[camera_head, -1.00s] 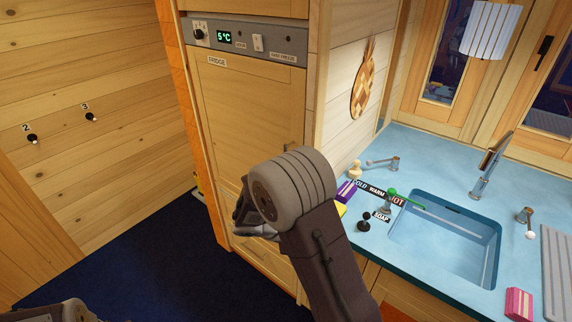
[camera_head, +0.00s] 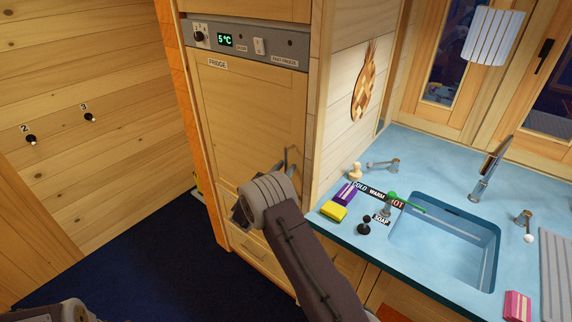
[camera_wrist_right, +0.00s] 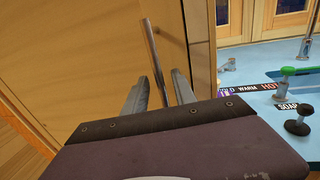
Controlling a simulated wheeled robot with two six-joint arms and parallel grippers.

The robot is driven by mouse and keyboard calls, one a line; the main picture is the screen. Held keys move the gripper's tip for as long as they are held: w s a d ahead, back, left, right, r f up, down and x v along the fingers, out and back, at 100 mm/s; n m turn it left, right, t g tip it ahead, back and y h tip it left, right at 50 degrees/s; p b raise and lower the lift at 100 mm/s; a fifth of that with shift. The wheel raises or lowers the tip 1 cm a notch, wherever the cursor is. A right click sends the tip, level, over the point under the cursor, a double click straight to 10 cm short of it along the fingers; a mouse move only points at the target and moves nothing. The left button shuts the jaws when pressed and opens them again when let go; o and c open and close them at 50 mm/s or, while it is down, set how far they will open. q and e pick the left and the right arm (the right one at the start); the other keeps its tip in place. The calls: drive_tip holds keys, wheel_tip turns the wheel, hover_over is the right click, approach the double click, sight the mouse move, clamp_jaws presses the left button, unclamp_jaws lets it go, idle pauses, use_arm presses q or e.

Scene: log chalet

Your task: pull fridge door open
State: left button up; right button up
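The fridge door (camera_head: 248,120) is a wooden panel under a grey control strip, and it looks shut. Its metal handle (camera_head: 291,158) is an upright bar near the door's right edge, partly hidden behind my right wrist. In the right wrist view the handle (camera_wrist_right: 154,55) runs down between the two fingers of my right gripper (camera_wrist_right: 160,92). The fingers are apart, with a gap on each side of the bar, and I see no contact. Only a piece of my left arm shows at the bottom left of the head view, without fingers.
The control strip (camera_head: 245,40) reads 5°C. To the right, a blue counter (camera_head: 360,262) carries a sink (camera_head: 445,245), a yellow sponge (camera_head: 334,212) and a soap pump (camera_head: 364,225). The dark blue floor (camera_head: 150,255) left of the fridge is clear.

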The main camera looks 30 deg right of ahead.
drive_tip(key=shift+w+d, duration=0.15)
drive_tip(key=shift+d, duration=0.2)
clamp_jaws()
idle(1.2)
